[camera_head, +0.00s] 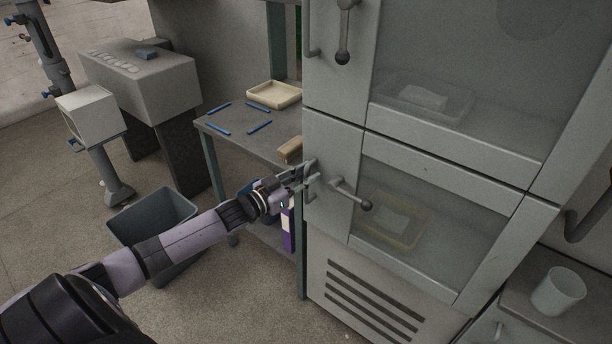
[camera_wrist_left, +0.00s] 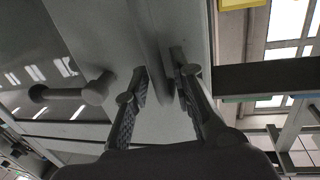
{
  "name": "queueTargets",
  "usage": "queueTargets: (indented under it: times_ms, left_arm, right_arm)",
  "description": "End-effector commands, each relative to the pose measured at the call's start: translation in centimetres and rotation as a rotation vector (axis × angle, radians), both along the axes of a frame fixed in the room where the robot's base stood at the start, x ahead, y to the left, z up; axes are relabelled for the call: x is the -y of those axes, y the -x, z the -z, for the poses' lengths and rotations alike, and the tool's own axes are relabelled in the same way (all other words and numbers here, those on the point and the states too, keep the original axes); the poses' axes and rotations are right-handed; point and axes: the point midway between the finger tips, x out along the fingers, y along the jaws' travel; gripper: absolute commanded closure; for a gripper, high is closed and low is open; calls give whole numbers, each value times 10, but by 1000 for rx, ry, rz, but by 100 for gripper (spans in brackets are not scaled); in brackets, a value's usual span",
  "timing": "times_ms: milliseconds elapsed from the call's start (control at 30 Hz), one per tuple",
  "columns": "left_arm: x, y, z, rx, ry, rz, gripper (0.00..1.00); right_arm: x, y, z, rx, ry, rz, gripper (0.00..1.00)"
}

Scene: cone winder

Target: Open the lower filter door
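The lower filter door (camera_head: 333,165) is a grey panel with a glass window on the cabinet, and it looks closed. A lever with a dark ball knob (camera_head: 366,204) sticks out from it. Left of the lever is a vertical bar handle (camera_head: 311,188). My left gripper (camera_head: 307,172) is at this handle. In the left wrist view, the fingers of my left gripper (camera_wrist_left: 160,85) are apart, with the grey handle bar (camera_wrist_left: 150,40) reaching between them; contact cannot be told. The lever (camera_wrist_left: 90,92) shows to the left there. My right gripper is not in view.
The upper door (camera_head: 335,80) with its own lever (camera_head: 343,40) is above. A side table (camera_head: 245,142) with blue sticks, a cream tray (camera_head: 274,94) and a brown block (camera_head: 290,150) stands left. A grey bin (camera_head: 150,215) is on the floor. A cup (camera_head: 558,291) stands right.

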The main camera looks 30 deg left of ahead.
Motion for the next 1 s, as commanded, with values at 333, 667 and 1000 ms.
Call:
queueTargets:
  times_ms: [333, 667, 1000]
  left_arm:
    - [0, 0, 0, 1, 0, 1, 100]
    - [0, 0, -1, 3, 0, 1, 100]
    - [0, 0, -3, 5, 1, 0, 100]
  right_arm:
    - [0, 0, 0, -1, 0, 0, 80]
    - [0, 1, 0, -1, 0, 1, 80]
    - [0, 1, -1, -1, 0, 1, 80]
